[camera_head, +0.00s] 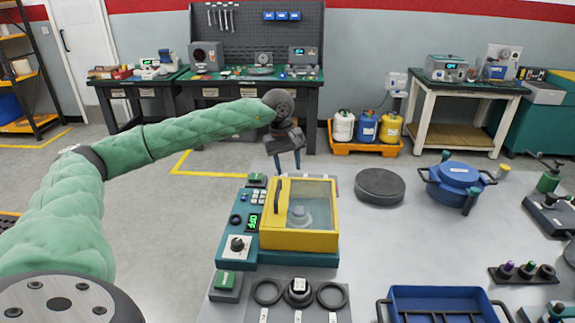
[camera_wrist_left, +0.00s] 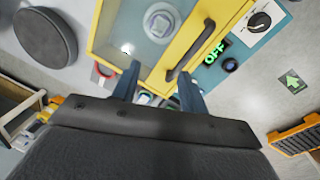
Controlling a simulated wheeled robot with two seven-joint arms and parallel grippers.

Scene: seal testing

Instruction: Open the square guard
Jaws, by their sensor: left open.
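The square guard (camera_head: 323,214) is a yellow frame with a clear window, closed flat on a teal test machine (camera_head: 225,248). A round grey part shows through the window. Its black handle (camera_head: 278,194) runs along the left side of the guard; it also shows in the left wrist view (camera_wrist_left: 188,48). My left gripper (camera_head: 287,167) is open and empty, fingers pointing down, above and behind the guard's far edge. In the left wrist view the fingers (camera_wrist_left: 160,80) reach toward the guard's edge, with the handle's end close to the right finger. Contact cannot be told.
The machine's panel has a dark knob (camera_head: 237,244) and a green "OFF" display (camera_head: 252,221). A dark round disc (camera_head: 380,186) and a blue lidded pot (camera_head: 457,180) stand to the right. Black rings (camera_head: 267,291) and a blue tray (camera_head: 440,296) lie in front.

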